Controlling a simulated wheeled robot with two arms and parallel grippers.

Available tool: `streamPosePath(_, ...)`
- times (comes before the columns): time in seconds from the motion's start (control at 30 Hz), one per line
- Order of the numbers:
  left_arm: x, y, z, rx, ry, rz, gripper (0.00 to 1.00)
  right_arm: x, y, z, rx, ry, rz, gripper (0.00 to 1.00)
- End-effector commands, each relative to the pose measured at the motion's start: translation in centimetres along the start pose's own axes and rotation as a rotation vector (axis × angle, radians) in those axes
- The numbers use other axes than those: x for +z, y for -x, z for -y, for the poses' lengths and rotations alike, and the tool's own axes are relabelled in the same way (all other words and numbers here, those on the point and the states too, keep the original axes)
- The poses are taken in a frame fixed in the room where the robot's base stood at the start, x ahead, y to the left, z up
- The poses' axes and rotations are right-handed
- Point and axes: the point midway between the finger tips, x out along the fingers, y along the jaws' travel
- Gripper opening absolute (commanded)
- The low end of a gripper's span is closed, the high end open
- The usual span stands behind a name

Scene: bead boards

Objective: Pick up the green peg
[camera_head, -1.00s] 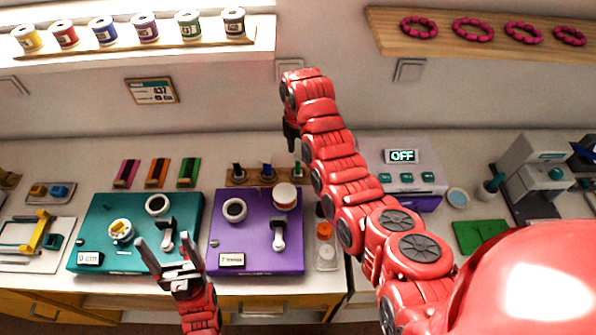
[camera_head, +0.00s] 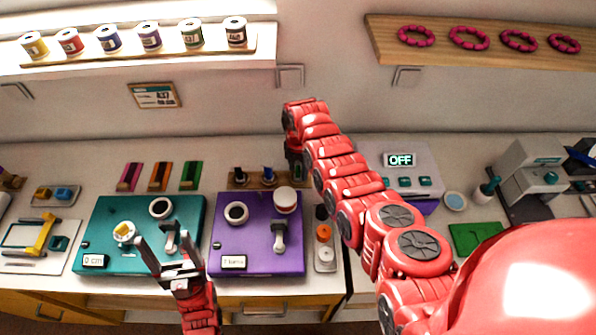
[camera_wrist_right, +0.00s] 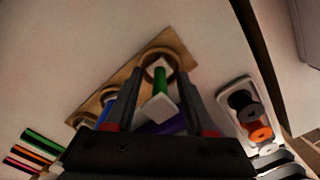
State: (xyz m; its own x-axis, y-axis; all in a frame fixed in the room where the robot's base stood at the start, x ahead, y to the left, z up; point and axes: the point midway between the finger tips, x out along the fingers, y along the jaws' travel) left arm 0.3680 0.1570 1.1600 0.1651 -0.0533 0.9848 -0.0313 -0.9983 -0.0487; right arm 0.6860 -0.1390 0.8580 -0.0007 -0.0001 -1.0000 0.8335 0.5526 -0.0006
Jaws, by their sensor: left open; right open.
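The green peg (camera_wrist_right: 160,82) stands in a ring at one end of a wooden rack (camera_wrist_right: 165,40) in the right wrist view. My right gripper (camera_wrist_right: 160,72) is open, with its fingers on either side of the peg. I cannot tell whether they touch it. A pale block sits at the peg's near end. In the head view my right gripper (camera_head: 297,158) is over the rack's right end and mostly hides the green peg. My left gripper (camera_head: 158,241) is open and empty, over the front of the teal board (camera_head: 120,212).
A blue peg (camera_head: 268,175) and a black peg (camera_head: 240,175) stand left in the same rack. The purple board (camera_head: 256,255) lies in front of it. A white tray (camera_head: 325,262) with orange and dark spools is to the right. A grey device (camera_head: 400,165) reads OFF.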

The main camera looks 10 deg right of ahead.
Motion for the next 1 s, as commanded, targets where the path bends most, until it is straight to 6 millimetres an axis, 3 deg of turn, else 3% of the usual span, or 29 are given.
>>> streamPosePath(0.07, 0.0, 0.0, 0.0, 0.0, 0.0, 0.0, 0.76, 0.0, 0.0, 0.0, 0.0, 0.0, 0.0, 0.54)
streamPosePath(0.3, 0.0, 0.0, 0.0, 0.0, 0.0, 0.0, 0.76, 0.0, 0.0, 0.0, 0.001, 0.0, 0.0, 0.13)
streamPosePath(0.4, 0.0, 0.0, 0.0, 0.0, 0.0, 0.0, 0.76, 0.0, 0.0, 0.0, 0.0, 0.0, 0.0, 0.0)
streamPosePath(0.77, 0.0, 0.1, 0.0, 0.0, 0.0, 0.0, 0.76, 0.1, 0.2, -0.1, 0.002, 0.0, 0.001, 0.0)
streamPosePath(1.0, 0.1, 0.4, 0.0, 0.0, 0.0, 0.0, 0.76, 0.1, 1.6, -0.2, 0.005, 0.0, 0.003, 0.0)
